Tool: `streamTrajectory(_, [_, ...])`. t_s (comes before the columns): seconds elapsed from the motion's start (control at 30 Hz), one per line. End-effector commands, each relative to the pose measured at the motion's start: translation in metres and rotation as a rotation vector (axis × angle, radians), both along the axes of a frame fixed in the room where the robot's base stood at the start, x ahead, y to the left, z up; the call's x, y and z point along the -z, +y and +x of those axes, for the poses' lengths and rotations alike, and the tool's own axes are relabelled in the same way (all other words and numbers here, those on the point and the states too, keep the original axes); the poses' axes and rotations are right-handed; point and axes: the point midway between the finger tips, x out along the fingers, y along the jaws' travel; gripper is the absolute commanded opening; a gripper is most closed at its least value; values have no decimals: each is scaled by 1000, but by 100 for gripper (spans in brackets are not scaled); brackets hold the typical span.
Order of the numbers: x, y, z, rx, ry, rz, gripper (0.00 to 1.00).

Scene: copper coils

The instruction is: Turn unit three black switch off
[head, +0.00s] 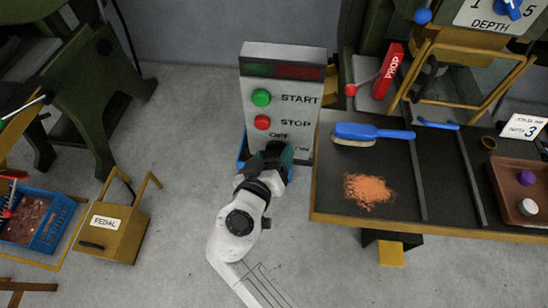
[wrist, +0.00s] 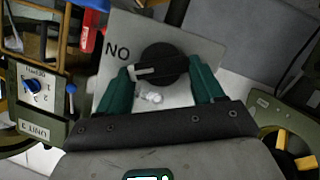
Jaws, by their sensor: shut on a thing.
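A grey control panel (head: 247,105) stands upright left of the bench, with START, STOP, OFF and ON lettering. My gripper (head: 272,158) is at its lower part and hides the switch there. In the wrist view, the round black switch (wrist: 168,60) sits on the panel plate between the green fingers of my gripper (wrist: 163,76), which is shut on it. The switch's pale pointer mark points left, just below the ON lettering, which appears upside down in that view. The OFF lettering is not visible in the wrist view.
A green START button (head: 261,98) and a red STOP button (head: 262,122) are above the switch. The bench (head: 400,170) at right holds a blue brush (head: 374,131) and copper shavings (head: 367,189). A pedal box (head: 112,233) stands at left. A UNIT 3 sign (wrist: 33,132) shows in the wrist view.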

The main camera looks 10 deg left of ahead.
Motion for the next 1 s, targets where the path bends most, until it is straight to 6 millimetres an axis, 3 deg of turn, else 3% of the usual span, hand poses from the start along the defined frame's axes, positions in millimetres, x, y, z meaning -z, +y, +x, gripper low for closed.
streamTrajectory(1.0, [11,8,0,-1,33,-917,37])
